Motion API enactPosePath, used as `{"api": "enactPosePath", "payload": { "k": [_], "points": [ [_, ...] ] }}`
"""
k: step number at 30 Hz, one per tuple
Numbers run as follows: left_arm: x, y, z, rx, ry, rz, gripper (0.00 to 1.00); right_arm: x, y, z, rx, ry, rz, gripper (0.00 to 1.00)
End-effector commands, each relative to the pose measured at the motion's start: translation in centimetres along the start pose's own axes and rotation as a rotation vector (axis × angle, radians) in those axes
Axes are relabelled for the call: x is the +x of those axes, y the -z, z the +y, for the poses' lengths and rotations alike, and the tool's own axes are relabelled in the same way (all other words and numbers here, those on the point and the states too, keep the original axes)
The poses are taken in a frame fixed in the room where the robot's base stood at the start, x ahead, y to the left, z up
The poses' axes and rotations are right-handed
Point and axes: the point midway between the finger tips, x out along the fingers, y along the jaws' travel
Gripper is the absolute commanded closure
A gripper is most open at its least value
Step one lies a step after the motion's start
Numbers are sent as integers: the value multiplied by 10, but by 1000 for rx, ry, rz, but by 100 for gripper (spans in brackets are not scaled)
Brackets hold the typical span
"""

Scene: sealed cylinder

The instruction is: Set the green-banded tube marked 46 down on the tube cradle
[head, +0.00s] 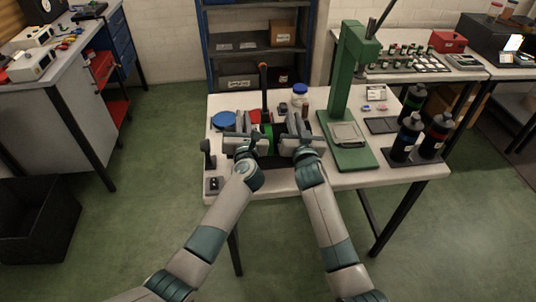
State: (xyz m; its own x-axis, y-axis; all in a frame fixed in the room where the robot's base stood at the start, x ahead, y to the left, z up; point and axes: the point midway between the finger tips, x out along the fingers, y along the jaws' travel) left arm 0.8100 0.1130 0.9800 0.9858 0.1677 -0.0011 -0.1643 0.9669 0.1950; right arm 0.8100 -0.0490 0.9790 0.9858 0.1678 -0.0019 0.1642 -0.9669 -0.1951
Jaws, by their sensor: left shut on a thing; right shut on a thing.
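A dark tube with a green band (267,133) lies crosswise between my two grippers, over the front part of the table. Its marking is too small to read. My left gripper (243,142) is shut on the tube's left part and my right gripper (291,142) is shut on its right part. The grippers hide most of the tube's ends. I cannot make out the tube cradle clearly, nor whether the tube touches anything below it.
The white table (345,181) carries a green press (347,90) to the right and several black bottles (407,135) beyond. A blue round lid (223,120), a red-topped black post (264,90) and a blue-lidded jar (299,95) stand behind the grippers. A small black stand (208,155) is at left.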

Motion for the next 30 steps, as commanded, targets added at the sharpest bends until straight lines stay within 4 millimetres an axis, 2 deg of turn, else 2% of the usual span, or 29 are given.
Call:
{"api": "enactPosePath", "payload": {
  "k": [1, 3, 17, 23, 30],
  "points": [
    [0, 4, 0, 3, -1, 5, 84, 1, 2, 0, 2, 2, 6, 84],
    [0, 3, 0, 3, -1, 4, 70, 1, 3, 0, 2, 1, 6, 70],
    [-6, 2, 0, 1, 0, 1, 70, 0, 0, 0, 0, 0, 1, 70],
    [-25, 2, 0, -1, 0, 2, 70, 0, 0, 0, 0, 0, 0, 70],
    [-65, 2, 0, -2, 1, 2, 70, 0, 0, 0, 0, 0, 0, 70]
  ]
}}
